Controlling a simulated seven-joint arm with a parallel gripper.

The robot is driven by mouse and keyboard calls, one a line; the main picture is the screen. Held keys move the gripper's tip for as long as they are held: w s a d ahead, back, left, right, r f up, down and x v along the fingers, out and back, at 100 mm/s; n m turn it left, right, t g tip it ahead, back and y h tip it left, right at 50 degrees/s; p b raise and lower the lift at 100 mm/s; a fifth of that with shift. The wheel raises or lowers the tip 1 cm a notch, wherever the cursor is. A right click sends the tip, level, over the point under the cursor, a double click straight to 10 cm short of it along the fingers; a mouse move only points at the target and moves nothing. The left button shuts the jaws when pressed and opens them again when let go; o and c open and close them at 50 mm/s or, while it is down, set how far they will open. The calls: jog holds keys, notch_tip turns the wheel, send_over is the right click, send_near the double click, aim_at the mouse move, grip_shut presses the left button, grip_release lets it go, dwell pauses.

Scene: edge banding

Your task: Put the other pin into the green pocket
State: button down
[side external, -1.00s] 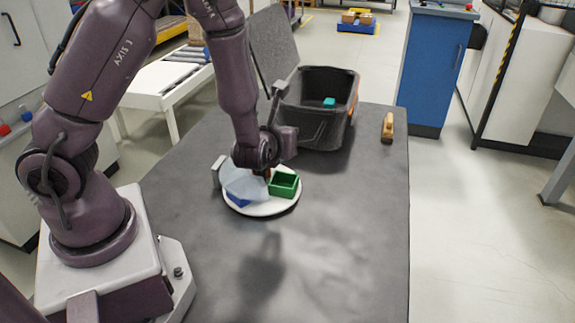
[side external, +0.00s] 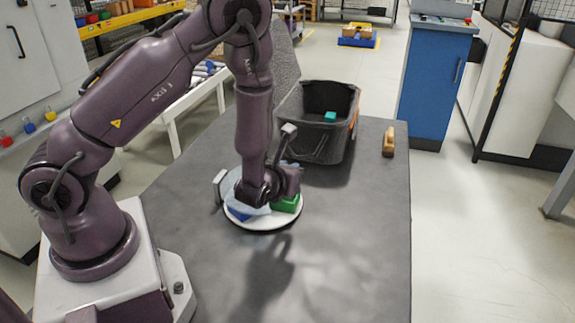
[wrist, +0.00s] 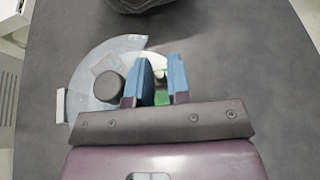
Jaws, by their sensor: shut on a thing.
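The green pocket (side external: 287,204) is an open square box on the right of a round white plate (side external: 262,223). It shows as a green patch (wrist: 162,97) between my fingers in the wrist view. My gripper (wrist: 161,72) has two blue fingers and points down over the green pocket. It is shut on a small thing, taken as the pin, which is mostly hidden. Whether the pin is above or inside the pocket cannot be told. A blue pocket (side external: 239,214) sits at the plate's left front, partly under a clear fan-shaped cover (wrist: 95,70) with a dark round knob (wrist: 108,86).
A white block (side external: 219,187) stands at the plate's left edge. A black bin (side external: 318,135) with a teal block (side external: 330,116) inside stands behind. The grey table's front and right are clear.

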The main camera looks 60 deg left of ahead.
jog(key=c, duration=1)
grip_release()
jog(key=v, duration=0.7)
jog(key=shift+s, duration=0.2)
jog(key=shift+d+r, duration=0.1)
jog(key=shift+r, duration=0.05)
